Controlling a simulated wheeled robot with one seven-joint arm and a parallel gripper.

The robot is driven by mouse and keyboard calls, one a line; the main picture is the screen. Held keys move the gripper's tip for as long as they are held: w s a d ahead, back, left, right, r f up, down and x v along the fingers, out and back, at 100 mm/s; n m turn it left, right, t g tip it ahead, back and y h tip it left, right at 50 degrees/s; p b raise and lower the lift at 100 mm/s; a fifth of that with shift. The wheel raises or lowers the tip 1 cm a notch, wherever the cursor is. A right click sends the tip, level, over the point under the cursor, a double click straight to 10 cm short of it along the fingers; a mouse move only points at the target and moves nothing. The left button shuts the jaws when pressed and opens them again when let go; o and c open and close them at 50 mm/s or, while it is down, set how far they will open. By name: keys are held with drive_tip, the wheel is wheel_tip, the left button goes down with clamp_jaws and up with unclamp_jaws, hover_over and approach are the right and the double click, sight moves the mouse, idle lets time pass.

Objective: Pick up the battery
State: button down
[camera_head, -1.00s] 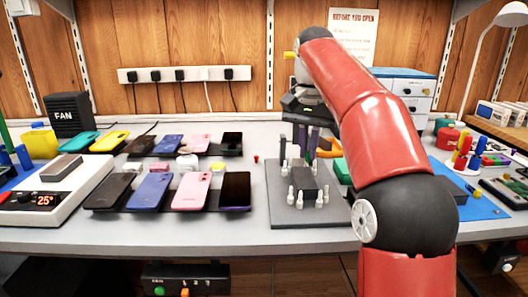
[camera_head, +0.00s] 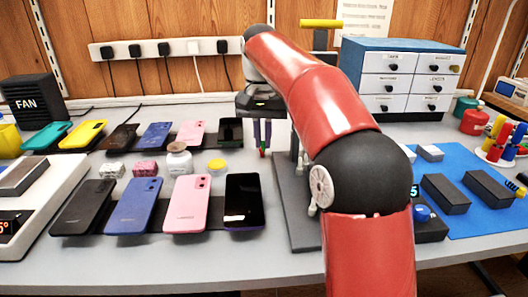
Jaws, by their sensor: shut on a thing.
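My gripper (camera_head: 262,150) hangs pointing down left of my red arm, behind the black-screened phone (camera_head: 242,198) and near the left edge of the grey pegged fixture (camera_head: 283,212). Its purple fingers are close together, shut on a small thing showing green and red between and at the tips. It seems to be the battery, but it is too small and covered to tell its shape. I cannot tell whether its lower end touches the table.
Two rows of phones lie left, with a glass jar (camera_head: 179,162) and a yellow disc (camera_head: 217,165) between the rows. A blue mat (camera_head: 465,217) with dark blocks lies right. A drawer cabinet (camera_head: 400,82) stands behind. The front table strip is clear.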

sight(262, 142)
drive_tip(key=shift+f+b, duration=0.3)
drive_tip(key=shift+f, duration=1.45)
drive_tip(key=shift+f, duration=0.1)
drive_tip(key=c, duration=1.8)
unclamp_jaws()
